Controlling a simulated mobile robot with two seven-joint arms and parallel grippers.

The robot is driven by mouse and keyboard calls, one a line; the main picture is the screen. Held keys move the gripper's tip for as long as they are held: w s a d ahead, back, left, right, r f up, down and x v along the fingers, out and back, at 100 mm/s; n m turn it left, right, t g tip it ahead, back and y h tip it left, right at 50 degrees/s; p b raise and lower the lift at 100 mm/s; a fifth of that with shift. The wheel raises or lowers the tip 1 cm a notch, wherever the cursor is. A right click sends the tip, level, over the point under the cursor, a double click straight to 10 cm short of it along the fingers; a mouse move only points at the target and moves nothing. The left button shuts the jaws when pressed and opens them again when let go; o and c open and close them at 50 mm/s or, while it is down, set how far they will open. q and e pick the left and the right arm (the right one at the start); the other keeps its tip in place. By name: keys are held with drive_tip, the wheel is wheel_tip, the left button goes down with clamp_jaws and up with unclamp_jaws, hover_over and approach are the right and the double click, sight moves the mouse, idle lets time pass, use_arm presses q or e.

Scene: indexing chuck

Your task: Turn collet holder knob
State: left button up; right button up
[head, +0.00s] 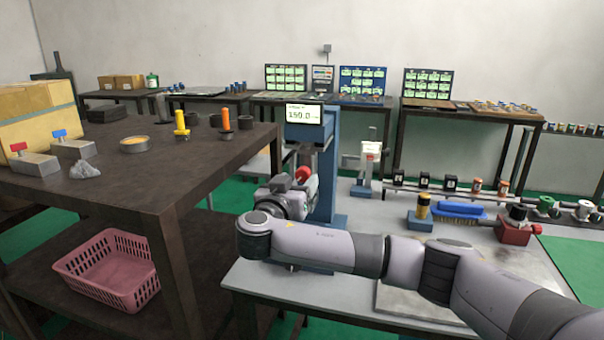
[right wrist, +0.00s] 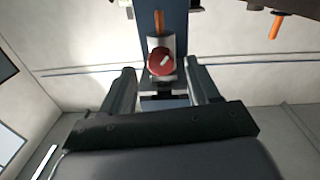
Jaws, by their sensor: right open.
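The red knob (right wrist: 161,62), round with a white mark, is on a pale plate on the blue column in the right wrist view. In the head view a red part (head: 303,173), seemingly this knob, shows on the blue column (head: 327,180) below a display reading about 150.0. My right gripper (right wrist: 163,82) is open, its fingers on either side of the line to the knob. The knob appears just beyond the fingertips; contact cannot be made out. In the head view my right gripper (head: 300,188) is partly hidden by its wrist. My left gripper is out of view.
An orange handle (right wrist: 158,22) is above the knob in the right wrist view. A dark table (head: 200,165) with small parts stands left of the column. On the grey bench, a blue brush (head: 460,210) and a red block (head: 514,232) lie right of it.

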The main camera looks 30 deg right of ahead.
sight(302, 177)
drive_tip(key=shift+p+x, duration=0.4)
drive_tip(key=shift+x, duration=1.55)
drive_tip(key=shift+c, duration=0.2)
drive_tip(key=c, duration=1)
drive_tip(key=shift+f, duration=0.1)
